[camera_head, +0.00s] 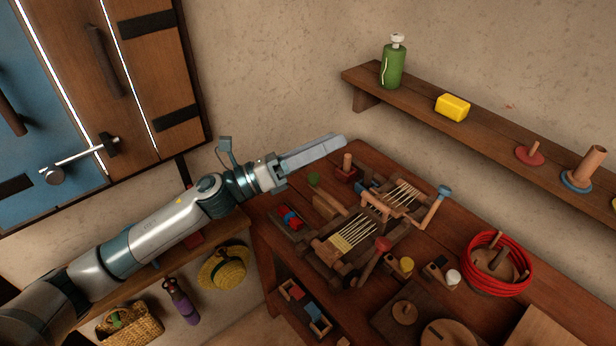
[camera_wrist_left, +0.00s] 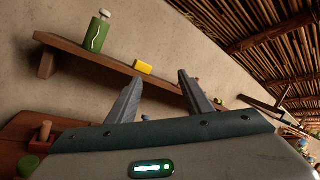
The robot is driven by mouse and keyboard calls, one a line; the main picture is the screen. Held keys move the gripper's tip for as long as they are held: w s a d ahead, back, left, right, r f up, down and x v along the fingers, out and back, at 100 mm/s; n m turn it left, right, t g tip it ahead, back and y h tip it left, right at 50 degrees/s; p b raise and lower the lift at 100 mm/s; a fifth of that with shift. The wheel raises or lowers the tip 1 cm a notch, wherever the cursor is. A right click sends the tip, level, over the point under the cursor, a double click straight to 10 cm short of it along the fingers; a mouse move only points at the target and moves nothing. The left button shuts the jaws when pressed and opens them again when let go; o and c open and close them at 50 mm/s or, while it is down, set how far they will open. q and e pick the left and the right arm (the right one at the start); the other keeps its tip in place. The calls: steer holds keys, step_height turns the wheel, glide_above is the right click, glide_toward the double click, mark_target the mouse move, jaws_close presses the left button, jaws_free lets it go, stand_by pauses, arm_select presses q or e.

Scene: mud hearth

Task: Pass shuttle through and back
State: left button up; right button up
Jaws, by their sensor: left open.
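A small wooden loom with pale warp threads (camera_head: 352,234) stands on the brown wooden table, with a second threaded part (camera_head: 403,195) behind it to the right. A red and blue piece (camera_head: 290,217) lies in a small dark tray left of the loom; it may be the shuttle, but I cannot tell for sure. My left gripper (camera_head: 338,143) is above the table's back left edge, up and left of the loom, with nothing held. Its two fingers (camera_wrist_left: 161,78) stand apart in the left wrist view, pointing toward the wall and shelf. My right gripper is not in view.
A wall shelf (camera_head: 480,127) holds a green bottle (camera_head: 393,66), a yellow block (camera_head: 452,107) and ring pegs. A red cord coil (camera_head: 498,263) lies on the table's right. A blue-knobbed lever (camera_head: 437,204) and a red-knobbed lever (camera_head: 373,262) rise near the loom.

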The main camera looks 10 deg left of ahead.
arm_select(q)
steer(key=w+a+f+n+t+y+p, duration=0.1)
steer(key=w+a+f+n+t+y, duration=0.2)
steer(key=n, duration=0.7)
steer(key=w+a+f+n+t+y, duration=0.15)
steer(key=a+n+y, duration=0.4)
steer(key=n, duration=0.55)
steer(key=s+a+f+n+g+y, duration=0.1)
steer(key=s+a+f+n+y, duration=0.1)
steer(key=f+n, duration=0.4)
steer(key=s+a+f+n+g+y, duration=0.2)
steer(key=s+f+n, duration=0.1)
steer(key=f+n, duration=0.4)
steer(key=shift+a+n+p, duration=0.4)
steer(key=shift+n, duration=0.4)
steer(key=shift+w+g, duration=0.1)
steer(key=shift+g, duration=0.15)
steer(key=p, duration=0.4)
glide_toward(312, 178)
steer(key=x, duration=0.8)
steer(key=shift+w, duration=0.15)
